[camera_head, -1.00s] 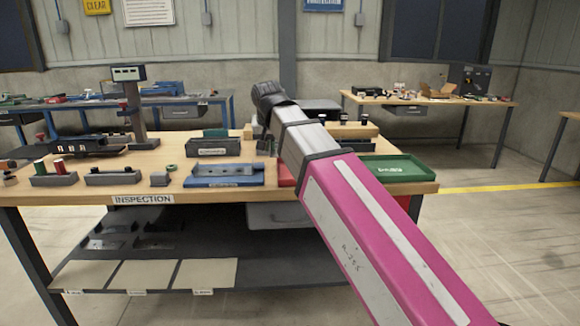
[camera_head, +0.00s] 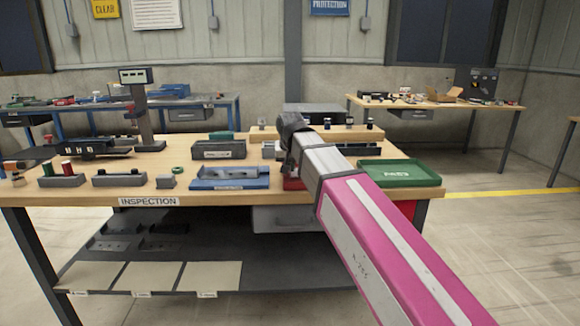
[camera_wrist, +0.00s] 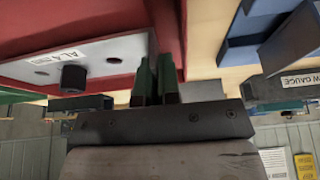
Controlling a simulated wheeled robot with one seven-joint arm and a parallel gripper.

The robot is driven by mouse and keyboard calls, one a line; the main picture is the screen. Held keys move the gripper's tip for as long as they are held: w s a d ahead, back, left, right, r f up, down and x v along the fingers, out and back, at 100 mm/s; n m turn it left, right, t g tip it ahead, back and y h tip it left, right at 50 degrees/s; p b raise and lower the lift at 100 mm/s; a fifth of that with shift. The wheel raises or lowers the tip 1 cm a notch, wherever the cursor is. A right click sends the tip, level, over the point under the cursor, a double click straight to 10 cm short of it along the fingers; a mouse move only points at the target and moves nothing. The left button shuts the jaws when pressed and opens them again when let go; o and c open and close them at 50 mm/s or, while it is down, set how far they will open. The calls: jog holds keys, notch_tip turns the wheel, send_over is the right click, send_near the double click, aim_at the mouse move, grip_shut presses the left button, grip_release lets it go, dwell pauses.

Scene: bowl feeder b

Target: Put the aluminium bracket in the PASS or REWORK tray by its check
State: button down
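In the wrist view a pale grey plate (camera_wrist: 108,58) with a partly readable label starting "AL", small holes and a dark round knob fits the aluminium bracket. Red tray surfaces (camera_wrist: 172,22) border it. My gripper's two green fingers (camera_wrist: 155,82) are close together at the plate's edge. Whether they grip that edge is unclear. In the head view my gripper (camera_head: 287,152) is mostly hidden by my arm, over the red tray (camera_head: 293,184), of which only a little shows. The green PASS tray (camera_head: 425,180) stands right of my arm and looks empty.
The blue gauge fixture (camera_head: 228,186) lies left of the red tray. A dark bin (camera_head: 218,151) is behind it, and a wooden rack (camera_head: 345,132) stands at the back. Small blocks and a gauge stand (camera_head: 143,110) occupy the table's left side.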

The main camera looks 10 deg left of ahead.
jog(key=shift+f, duration=0.6)
jog(key=c, duration=1.6)
grip_release()
jog(key=shift+r, duration=0.1)
jog(key=shift+r, duration=0.3)
jog(key=v, duration=1.2)
jog(key=shift+r, duration=0.25)
jog(key=shift+w, duration=0.1)
